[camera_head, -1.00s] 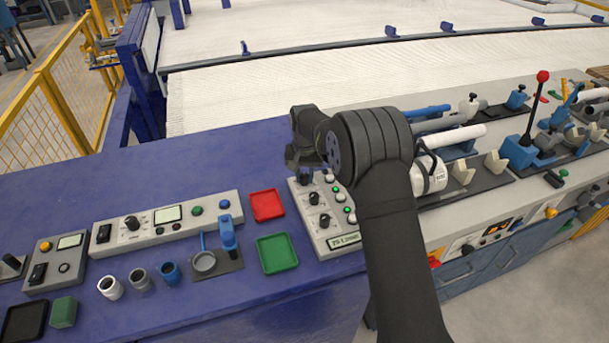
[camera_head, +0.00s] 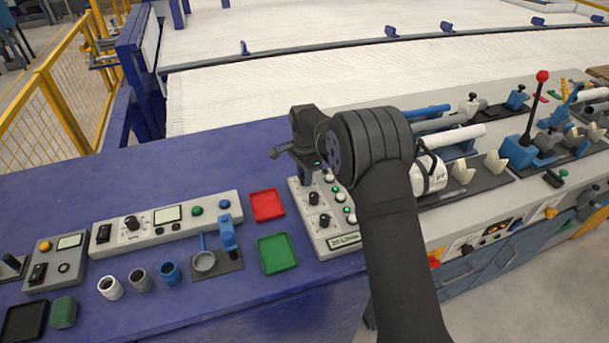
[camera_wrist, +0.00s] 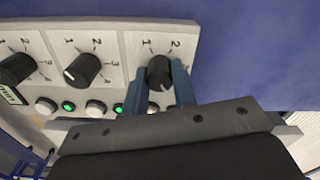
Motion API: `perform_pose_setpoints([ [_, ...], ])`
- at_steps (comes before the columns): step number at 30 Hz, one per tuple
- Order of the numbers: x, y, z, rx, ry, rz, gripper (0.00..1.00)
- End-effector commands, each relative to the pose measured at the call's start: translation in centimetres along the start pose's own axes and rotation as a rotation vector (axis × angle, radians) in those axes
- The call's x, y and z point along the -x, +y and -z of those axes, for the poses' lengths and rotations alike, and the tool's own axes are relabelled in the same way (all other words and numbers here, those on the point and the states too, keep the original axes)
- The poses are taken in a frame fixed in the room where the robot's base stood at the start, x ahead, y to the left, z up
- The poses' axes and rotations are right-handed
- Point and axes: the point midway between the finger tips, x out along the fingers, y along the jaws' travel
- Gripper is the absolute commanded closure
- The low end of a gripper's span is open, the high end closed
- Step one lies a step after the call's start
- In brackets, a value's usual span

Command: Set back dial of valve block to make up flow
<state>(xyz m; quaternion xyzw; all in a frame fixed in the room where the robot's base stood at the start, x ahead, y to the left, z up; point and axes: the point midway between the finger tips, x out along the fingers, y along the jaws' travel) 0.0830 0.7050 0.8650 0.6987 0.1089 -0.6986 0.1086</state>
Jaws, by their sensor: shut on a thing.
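The valve block (camera_head: 333,237) is a light grey box with a row of black dials, small round lamps and a readout (camera_head: 345,240) at its near end, which seems to show 20 L/min. The back dial (camera_wrist: 160,70) is black, with scale marks 1 and 2 visible; my gripper hides the rest of its scale. My gripper (camera_wrist: 161,83) is shut on this dial, one finger on each side. In the head view my gripper (camera_head: 305,174) points down at the block's far end and covers the back dial. The middle dial (camera_wrist: 81,69) and front dial (camera_wrist: 17,68) stand free.
Red (camera_head: 267,204) and green (camera_head: 276,254) trays lie left of the block. A grey control panel (camera_head: 165,224) and several pipe rings stand farther left. Pipe fixtures and a red-knobbed lever (camera_head: 543,76) are at right. Blue tabletop behind the block is clear.

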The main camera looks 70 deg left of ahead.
Motion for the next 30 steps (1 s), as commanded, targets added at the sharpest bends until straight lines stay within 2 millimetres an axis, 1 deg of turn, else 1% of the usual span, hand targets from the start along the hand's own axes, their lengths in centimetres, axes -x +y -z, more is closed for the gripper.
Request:
perform_pose_setpoints([
  [9,-0.08,0.04,0.0,-0.099,-0.001,-0.001,0.98],
  [23,-0.08,0.05,0.0,-0.113,-0.001,-0.001,0.98],
  [24,-0.08,0.05,0.0,-0.113,-0.001,-0.001,0.73],
  [26,-0.08,0.05,0.0,-0.112,-0.001,-0.001,0.61],
  [27,-0.07,0.05,0.0,-0.112,-0.001,-0.001,0.53],
  [30,-0.05,0.04,0.0,-0.112,0.0,-0.001,0.53],
])
